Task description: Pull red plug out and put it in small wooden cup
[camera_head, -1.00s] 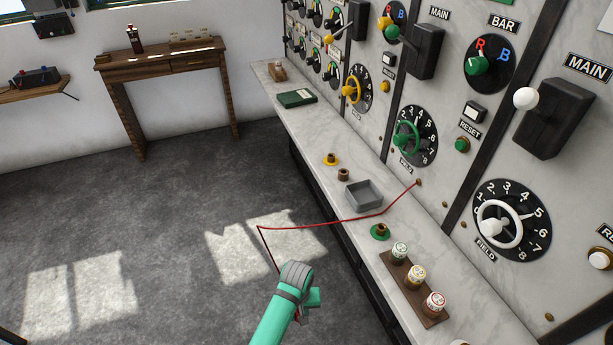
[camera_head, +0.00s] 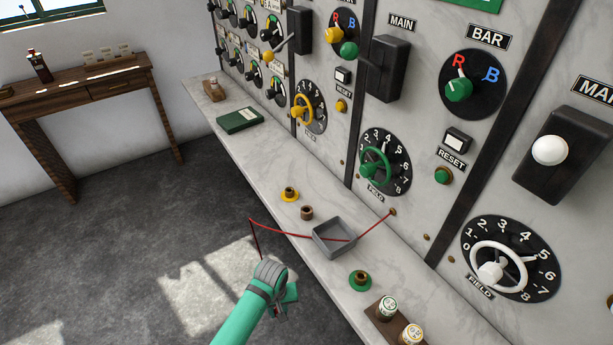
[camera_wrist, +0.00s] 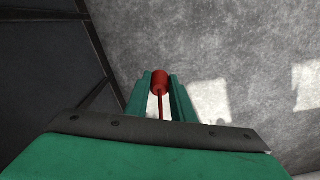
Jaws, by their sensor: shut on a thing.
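The red plug (camera_wrist: 160,78) is held between the two green fingers of my gripper (camera_wrist: 160,84) in the wrist view, over the grey floor. In the head view my gripper (camera_head: 283,302) is in front of the counter's front edge, and the plug is mostly hidden there. A thin red cord (camera_head: 290,235) runs from the gripper, across the grey tray, to a small brown socket (camera_head: 392,212) on the panel. A small brown wooden cup (camera_head: 307,213) stands on the counter, behind and left of the tray. Similar cups stand on a yellow disc (camera_head: 289,196) and a green disc (camera_head: 361,285).
The grey square tray (camera_head: 333,238) sits on the pale marble counter (camera_head: 262,160). A wooden holder (camera_head: 372,311) with small jars is at the near right. A green book (camera_head: 239,120) lies farther back. The switch panel rises behind the counter.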

